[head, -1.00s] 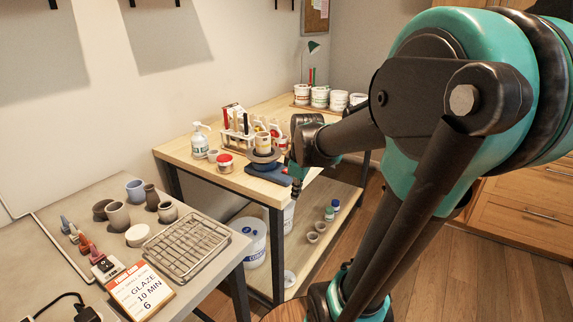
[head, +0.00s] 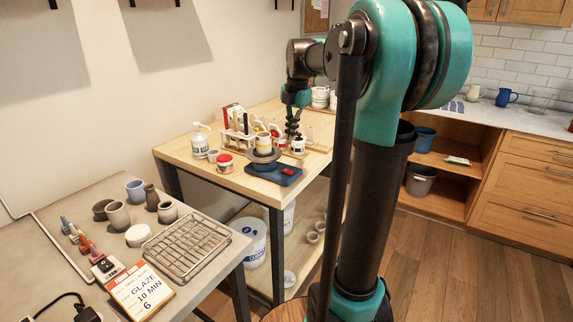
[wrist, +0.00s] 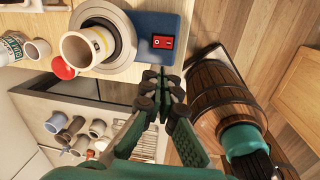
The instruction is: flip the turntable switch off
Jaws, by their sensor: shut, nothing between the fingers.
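The turntable (head: 262,158) stands on the wooden table with a yellow-and-white cup on its round grey plate. Its blue base (head: 285,175) sticks out toward the front right. In the wrist view the turntable (wrist: 122,62) is at the top, and a red rocker switch (wrist: 163,42) sits in a black frame on its blue base (wrist: 165,22). I cannot tell which way the switch is tipped. My gripper (head: 293,132) points down above the table, behind and right of the turntable in the head view. In the wrist view my gripper (wrist: 163,82) is shut and empty, its fingertips just below the switch in the picture, apart from it.
A small white jar (head: 298,146) stands by my gripper. A wire rack (head: 187,247) lies on the near grey table.

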